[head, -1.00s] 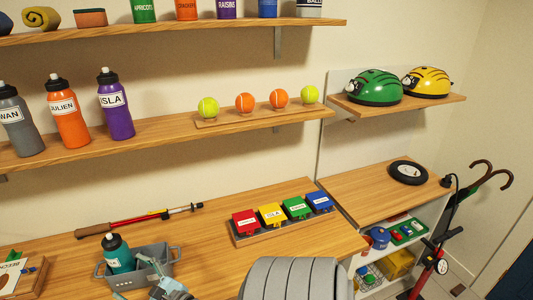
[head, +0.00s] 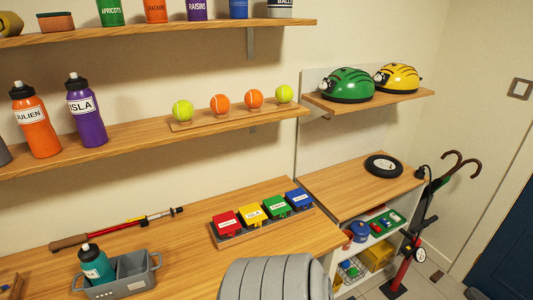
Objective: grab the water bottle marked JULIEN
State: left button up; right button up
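The orange water bottle marked JULIEN (head: 36,124) stands upright on the middle wall shelf (head: 150,144), at the left of the head view. It has a black cap with a light spout, and its white label faces me. A purple bottle marked ISLA (head: 87,112) stands just to its right, a small gap apart. A sliver of a grey bottle (head: 4,154) shows at the left edge. Nothing touches the JULIEN bottle. Neither of my grippers shows in the head view.
Balls on a rack (head: 231,118) sit further right on that shelf. Below, a grey caddy (head: 120,284) holds a teal bottle (head: 96,264). Small coloured boxes (head: 263,214) stand on the wooden counter (head: 190,250). A large grey ribbed object (head: 275,280) is at the bottom edge.

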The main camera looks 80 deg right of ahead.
aim_at(30, 112)
jog(key=z, duration=1.55)
jog(key=k, duration=0.4)
jog(key=z, duration=1.15)
jog(key=i, duration=0.9)
jog(key=u, duration=0.8)
jog(key=i, duration=0.4)
jog(key=z, duration=0.15)
